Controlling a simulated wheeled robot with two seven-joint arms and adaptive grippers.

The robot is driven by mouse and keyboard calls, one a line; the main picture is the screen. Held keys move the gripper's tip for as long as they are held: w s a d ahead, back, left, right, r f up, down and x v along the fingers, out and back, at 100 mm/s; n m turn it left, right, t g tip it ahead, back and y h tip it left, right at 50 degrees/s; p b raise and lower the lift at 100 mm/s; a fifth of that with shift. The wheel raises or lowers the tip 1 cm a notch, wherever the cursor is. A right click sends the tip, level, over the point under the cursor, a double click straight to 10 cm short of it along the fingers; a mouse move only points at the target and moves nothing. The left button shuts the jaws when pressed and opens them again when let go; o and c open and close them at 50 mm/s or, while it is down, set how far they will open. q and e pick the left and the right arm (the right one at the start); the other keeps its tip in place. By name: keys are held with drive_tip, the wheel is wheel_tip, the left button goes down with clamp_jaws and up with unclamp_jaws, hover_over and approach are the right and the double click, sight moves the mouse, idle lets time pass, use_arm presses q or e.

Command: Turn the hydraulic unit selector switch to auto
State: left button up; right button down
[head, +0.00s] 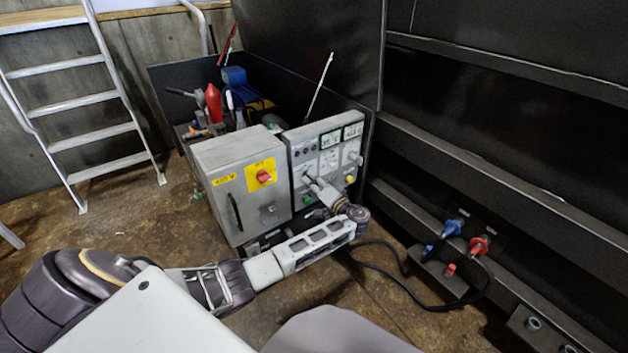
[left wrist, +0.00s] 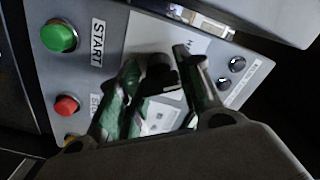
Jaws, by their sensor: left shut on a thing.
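The hydraulic unit's grey control panel (head: 300,157) faces me near the middle of the head view, with displays, knobs and buttons. My left gripper (head: 309,182) reaches its lower left part. In the left wrist view, the fingers of the left gripper (left wrist: 160,88) are closed around a dark selector knob (left wrist: 158,70) on the panel. The fingers hide much of the knob and part of its label, so I cannot read its position. A green button (left wrist: 58,36) marked START and a red button (left wrist: 67,106) sit beside it. My right gripper is out of view.
A grey cabinet (head: 225,172) with a red rotary switch (head: 264,176) on a yellow plate stands left of the panel. A dark wall with ledges (head: 480,165) runs along the right. Blue (head: 453,227) and red (head: 479,245) hose couplings and a black cable lie lower right.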

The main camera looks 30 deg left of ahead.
use_arm(q)
drive_tip(key=m+p, duration=0.3)
drive_tip(key=m, duration=0.1)
drive_tip(key=shift+r+m+p, duration=0.1)
drive_tip(key=shift+m+p, duration=0.2)
drive_tip(key=shift+p, duration=0.1)
drive_tip(key=shift+m+p, duration=1)
drive_tip(key=shift+m, duration=0.3)
drive_tip(key=m+p, duration=0.2)
drive_tip(key=m, duration=0.1)
drive_tip(key=shift+m, duration=0.3)
drive_tip(key=m+p, duration=0.2)
drive_tip(key=m, duration=0.1)
drive_tip(key=shift+d+p, duration=0.1)
drive_tip(key=shift+p, duration=0.25)
drive_tip(key=shift+m+p, duration=0.5)
drive_tip(key=shift+m, duration=0.6)
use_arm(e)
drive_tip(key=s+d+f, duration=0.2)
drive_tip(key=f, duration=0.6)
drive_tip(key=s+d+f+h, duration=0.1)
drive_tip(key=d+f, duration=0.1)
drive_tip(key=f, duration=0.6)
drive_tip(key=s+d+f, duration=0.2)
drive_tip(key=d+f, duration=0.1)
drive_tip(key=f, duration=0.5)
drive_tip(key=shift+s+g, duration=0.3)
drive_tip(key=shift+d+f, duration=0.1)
use_arm(q)
drive_tip(key=o, duration=1)
